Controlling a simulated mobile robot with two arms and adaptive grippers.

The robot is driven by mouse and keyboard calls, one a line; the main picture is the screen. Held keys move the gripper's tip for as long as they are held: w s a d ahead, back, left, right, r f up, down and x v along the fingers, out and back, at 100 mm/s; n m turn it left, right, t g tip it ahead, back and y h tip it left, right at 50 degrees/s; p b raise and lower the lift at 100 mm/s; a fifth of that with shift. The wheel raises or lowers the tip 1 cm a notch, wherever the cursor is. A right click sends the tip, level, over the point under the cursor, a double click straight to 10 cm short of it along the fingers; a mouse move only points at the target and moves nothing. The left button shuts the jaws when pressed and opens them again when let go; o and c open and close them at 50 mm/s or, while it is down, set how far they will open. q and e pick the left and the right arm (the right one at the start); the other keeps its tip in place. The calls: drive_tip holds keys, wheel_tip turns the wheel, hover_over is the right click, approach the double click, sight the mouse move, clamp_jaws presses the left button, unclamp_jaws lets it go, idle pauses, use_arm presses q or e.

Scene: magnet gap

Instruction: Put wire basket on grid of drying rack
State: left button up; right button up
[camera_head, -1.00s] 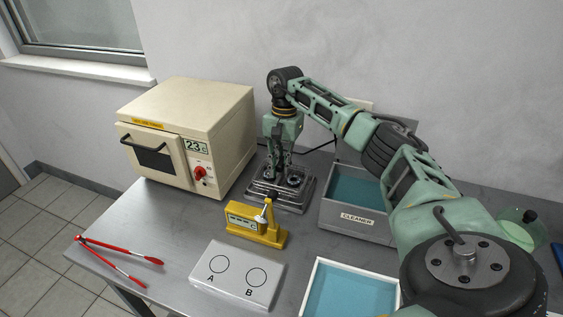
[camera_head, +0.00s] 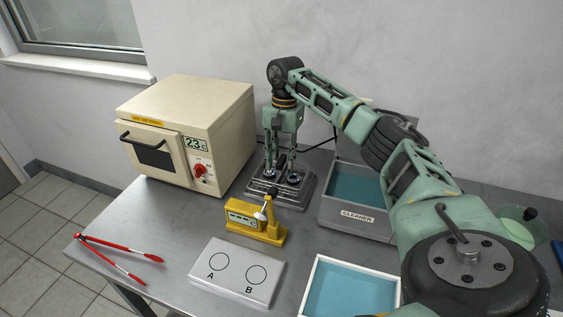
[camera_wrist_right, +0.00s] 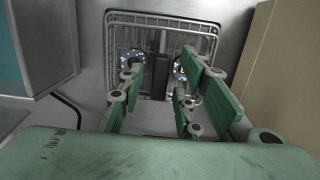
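The wire basket (camera_head: 281,180) sits low over the dark grey drying rack (camera_head: 301,199), in front of the back wall and right of the oven. In the right wrist view, thin wires (camera_wrist_right: 160,18) surround two shiny round pieces and a dark upright part between them; I cannot separate basket wires from rack grid there. My right gripper (camera_head: 281,163) points down over the basket, its fingers spread apart. In the right wrist view it is open (camera_wrist_right: 158,98), with fingers on either side of the dark part. My left gripper is not in view.
A cream oven (camera_head: 187,130) stands close on the left. A grey cleaner bath (camera_head: 352,205) stands close on the right. In front are a yellow gauge (camera_head: 255,219), a plate marked A and B (camera_head: 236,273), red tongs (camera_head: 118,246) and a white-rimmed blue tray (camera_head: 350,290).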

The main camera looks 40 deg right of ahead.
wheel_tip(320, 180, up, 10)
drive_tip(key=d+b, duration=0.1)
drive_tip(key=shift+w+r, duration=0.25)
drive_tip(key=shift+w, duration=0.05)
idle(0.3)
